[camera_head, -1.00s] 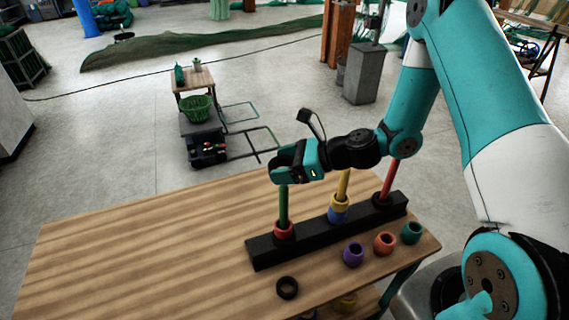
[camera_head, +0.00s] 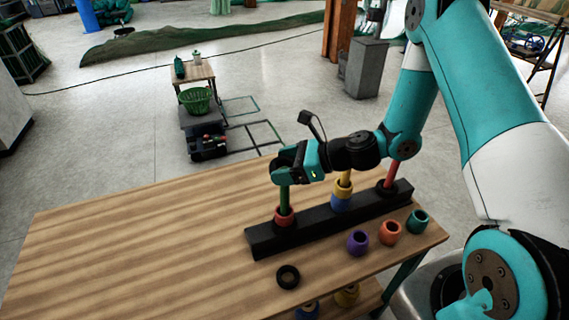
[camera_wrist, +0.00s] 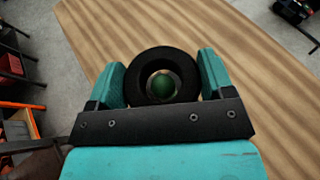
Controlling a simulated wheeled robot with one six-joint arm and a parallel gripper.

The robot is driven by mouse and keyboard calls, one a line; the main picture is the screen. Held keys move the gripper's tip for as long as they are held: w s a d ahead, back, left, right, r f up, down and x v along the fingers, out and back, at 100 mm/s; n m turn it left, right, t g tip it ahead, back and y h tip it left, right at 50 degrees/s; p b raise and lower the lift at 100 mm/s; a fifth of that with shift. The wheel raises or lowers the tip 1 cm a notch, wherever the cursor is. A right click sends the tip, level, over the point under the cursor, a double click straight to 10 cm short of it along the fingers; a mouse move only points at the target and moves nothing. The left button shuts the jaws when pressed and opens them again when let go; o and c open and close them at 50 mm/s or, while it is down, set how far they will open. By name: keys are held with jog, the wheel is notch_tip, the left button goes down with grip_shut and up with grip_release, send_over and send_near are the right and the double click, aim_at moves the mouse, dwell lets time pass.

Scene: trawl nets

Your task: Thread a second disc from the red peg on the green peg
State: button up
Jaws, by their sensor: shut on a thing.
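My gripper (camera_wrist: 162,85) is shut on a black disc (camera_wrist: 138,84), held between its two teal fingers. The green peg's round top (camera_wrist: 162,85) shows through the disc's hole, roughly centred. In the head view my gripper (camera_head: 285,172) is at the upper end of the green peg (camera_head: 284,199) and hides the held disc. How far the disc is down the peg, I cannot tell. A red disc (camera_head: 284,217) sits around the foot of the green peg. The red peg (camera_head: 390,175) stands at the far right end of the black rack (camera_head: 310,232); its foot looks dark.
Loose black (camera_head: 288,277), purple (camera_head: 358,242), orange (camera_head: 390,232) and green (camera_head: 417,221) discs lie in front. The wooden tabletop (camera_head: 140,250) is clear at left.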

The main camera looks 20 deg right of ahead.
jog(key=o, duration=1)
jog(key=b+v, duration=0.3)
jog(key=v, duration=1.4)
jog(key=shift+s+d+r, duration=0.1)
jog(key=shift+d+r, duration=0.05)
